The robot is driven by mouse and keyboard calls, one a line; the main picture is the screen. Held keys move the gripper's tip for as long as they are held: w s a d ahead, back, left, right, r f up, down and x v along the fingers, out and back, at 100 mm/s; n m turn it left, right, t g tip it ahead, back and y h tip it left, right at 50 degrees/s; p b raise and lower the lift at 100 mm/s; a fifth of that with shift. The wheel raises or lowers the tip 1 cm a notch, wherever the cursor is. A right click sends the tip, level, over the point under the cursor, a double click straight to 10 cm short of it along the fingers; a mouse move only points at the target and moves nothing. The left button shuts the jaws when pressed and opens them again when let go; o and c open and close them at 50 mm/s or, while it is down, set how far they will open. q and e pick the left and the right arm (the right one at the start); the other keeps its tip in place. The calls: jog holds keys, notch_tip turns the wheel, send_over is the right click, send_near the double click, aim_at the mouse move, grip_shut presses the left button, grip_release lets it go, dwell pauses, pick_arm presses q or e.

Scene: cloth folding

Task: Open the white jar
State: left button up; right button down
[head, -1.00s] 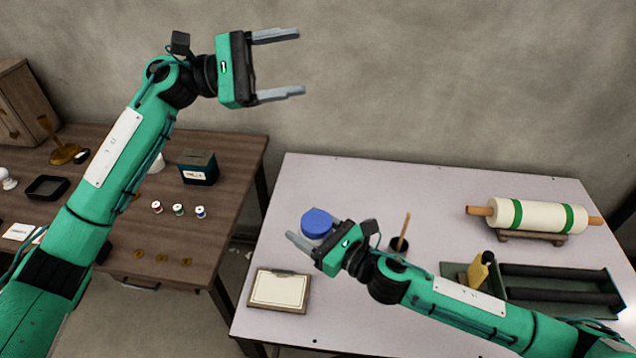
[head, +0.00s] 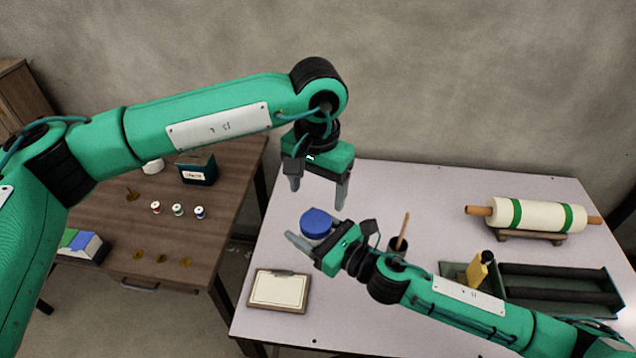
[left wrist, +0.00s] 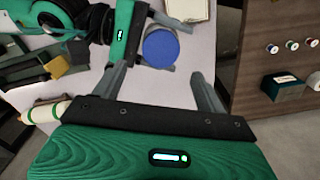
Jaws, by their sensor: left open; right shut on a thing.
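The jar has a round blue lid (head: 317,222), and a little of its pale body shows below the lid on the light table (head: 420,185). My right gripper (head: 306,250) is shut on the jar, with a finger on its near left side. My left gripper (head: 318,196) is open and empty, pointing down just above the lid. Most of the jar body is hidden by the lid and the right gripper.
A framed pale board (head: 279,290) lies in front of the jar. A dark cup with a stick (head: 398,246) stands right of it. A roll with green bands (head: 528,215) and a green tray (head: 560,285) are farther right. Spools (head: 178,210) sit on the wooden table.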

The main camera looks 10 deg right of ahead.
aim_at(318, 221)
pick_arm(q)
notch_tip(318, 221, down, 7)
jog(key=shift+f, duration=0.15)
dwell(0.4)
jog(key=c, duration=1)
jog(key=shift+s+d, duration=0.1)
